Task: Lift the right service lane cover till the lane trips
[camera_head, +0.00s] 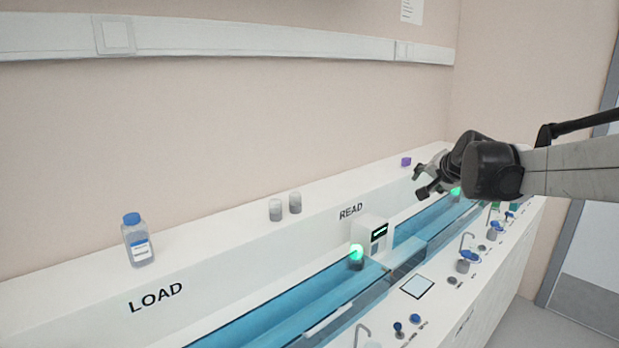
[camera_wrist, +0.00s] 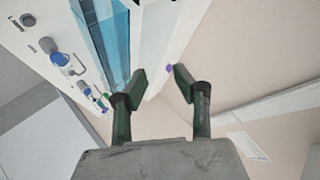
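The blue lane (camera_head: 300,308) runs along the white bench, with clear cover panels along its front side. The right-hand stretch of lane (camera_head: 432,222) lies beyond the read station and shows a clear panel (camera_head: 408,262) near its front; I cannot tell where the right cover begins or whether it is raised. Green lamps glow at the station (camera_head: 356,253) and farther right (camera_head: 456,191). My gripper (camera_head: 428,182) is above the far part of the bench, apart from the lane. In the wrist view my gripper (camera_wrist: 161,82) is open and empty, with the blue lane (camera_wrist: 108,35) to its left.
Knobs and hooked taps (camera_head: 467,255) line the bench's front. The boxy reader (camera_head: 373,236) stands beside the lane. A blue-capped bottle (camera_head: 137,240), two grey-lidded jars (camera_head: 285,207) and a purple block (camera_head: 406,161) sit on the back ledge. The air above the lane's left part is clear.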

